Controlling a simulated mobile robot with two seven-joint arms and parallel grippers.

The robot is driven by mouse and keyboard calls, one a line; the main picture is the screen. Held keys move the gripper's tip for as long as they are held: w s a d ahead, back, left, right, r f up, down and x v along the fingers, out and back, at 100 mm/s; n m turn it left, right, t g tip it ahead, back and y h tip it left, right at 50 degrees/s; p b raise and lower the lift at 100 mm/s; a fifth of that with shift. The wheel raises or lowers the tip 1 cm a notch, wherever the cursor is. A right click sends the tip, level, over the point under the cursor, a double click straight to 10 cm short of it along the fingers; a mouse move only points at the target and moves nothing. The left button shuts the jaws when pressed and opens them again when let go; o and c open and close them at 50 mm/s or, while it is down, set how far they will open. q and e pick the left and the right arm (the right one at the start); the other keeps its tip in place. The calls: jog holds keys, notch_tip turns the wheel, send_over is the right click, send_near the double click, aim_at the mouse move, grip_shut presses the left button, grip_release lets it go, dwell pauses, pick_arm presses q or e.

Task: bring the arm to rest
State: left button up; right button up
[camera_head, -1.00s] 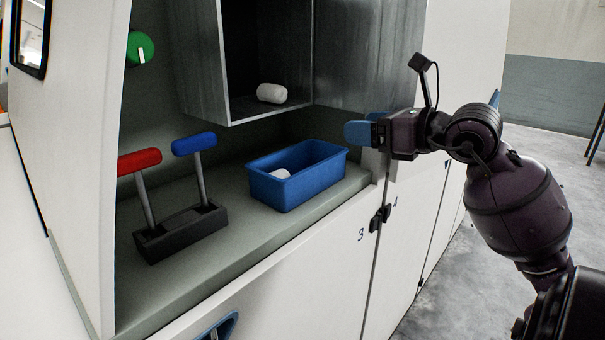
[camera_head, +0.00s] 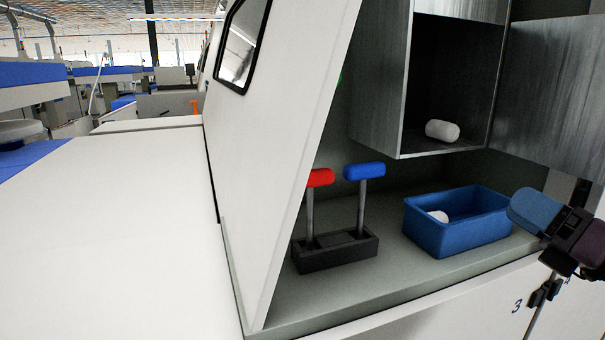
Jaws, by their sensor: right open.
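My right gripper (camera_head: 533,212) shows at the right edge, with blue finger pads and a dark body; most of its arm is outside the picture. It is open, and I see nothing held in it. Its pads point left and, in the picture, lie just in front of the right end of the blue bin (camera_head: 455,240). I cannot tell whether they touch it. A white roll (camera_head: 438,216) lies inside the bin. My left gripper is not in view.
A grey open cabinet (camera_head: 380,95) above the counter holds another white roll (camera_head: 443,130). A red lever (camera_head: 319,178) and a blue lever (camera_head: 364,171) stand upright in a black base (camera_head: 335,252). A slanted white panel (camera_head: 280,150) borders the recess at left.

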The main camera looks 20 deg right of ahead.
jog(key=s+d+f+m+g+h, duration=0.25)
jog(key=f+m+h, duration=0.8)
jog(key=m, duration=0.55)
jog(key=s+d+f+m+g+h, duration=0.1)
jog(key=d+f+m+g+h, duration=0.15)
jog(key=f+m+h, duration=1)
jog(key=s+a+f+m+g+y, duration=0.6)
jog(key=s+a+f+g+y, duration=0.6)
jog(key=a+f, duration=0.6)
jog(key=w+f+t+y, duration=0.1)
jog(key=w+f+t, duration=0.5)
jog(key=f+t, duration=0.2)
jog(key=shift+w+d+f+n+t, duration=0.15)
jog(key=shift+w+f+n+t, duration=0.15)
jog(key=shift+f+n+t, duration=0.15)
